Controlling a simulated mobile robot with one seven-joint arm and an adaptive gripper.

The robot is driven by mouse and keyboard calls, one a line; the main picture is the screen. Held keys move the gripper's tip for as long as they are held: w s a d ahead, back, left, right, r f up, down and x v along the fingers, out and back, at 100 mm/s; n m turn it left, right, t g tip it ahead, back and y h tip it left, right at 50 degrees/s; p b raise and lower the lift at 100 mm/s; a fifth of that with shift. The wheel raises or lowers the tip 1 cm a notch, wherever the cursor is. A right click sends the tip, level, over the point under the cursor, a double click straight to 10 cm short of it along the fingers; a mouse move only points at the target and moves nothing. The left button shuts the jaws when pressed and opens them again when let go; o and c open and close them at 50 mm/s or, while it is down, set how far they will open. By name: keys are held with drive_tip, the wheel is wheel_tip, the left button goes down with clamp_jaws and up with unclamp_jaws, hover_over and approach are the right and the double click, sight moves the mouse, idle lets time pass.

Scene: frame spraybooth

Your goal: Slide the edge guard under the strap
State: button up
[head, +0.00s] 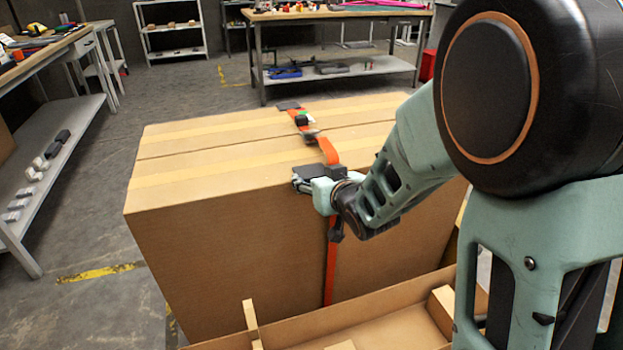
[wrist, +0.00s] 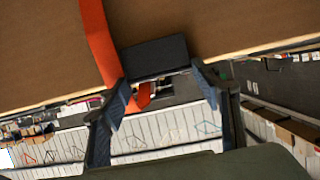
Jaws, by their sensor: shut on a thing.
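A large cardboard box (head: 230,240) has an orange strap (head: 328,151) running over its top and down its near side. The strap stands a little raised near the top edge. My gripper (head: 306,182) is shut on a black edge guard (head: 318,171) at this edge. In the wrist view, the guard (wrist: 155,56) lies between my fingertips (wrist: 160,82), over the box edge. The strap (wrist: 97,38) runs right along the guard's left end there. Whether the guard's end is under the strap or only beside it, I cannot tell.
Another dark guard (head: 289,105) is at the box's far edge. An open carton (head: 375,328) stands close in front. Workbenches (head: 340,14) stand behind and at left; floor between is clear.

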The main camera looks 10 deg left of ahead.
drive_tip(key=shift+w+d+p, duration=0.15)
drive_tip(key=shift+w+d, duration=0.25)
drive_tip(key=shift+d, duration=0.4)
drive_tip(key=shift+w+d+p, duration=0.1)
drive_tip(key=shift+w+d, duration=0.3)
drive_tip(key=shift+d, duration=0.45)
drive_tip(key=shift+w+d+p, duration=0.15)
drive_tip(key=shift+w+d, duration=0.25)
drive_tip(key=shift+d, duration=0.4)
drive_tip(key=o, duration=1)
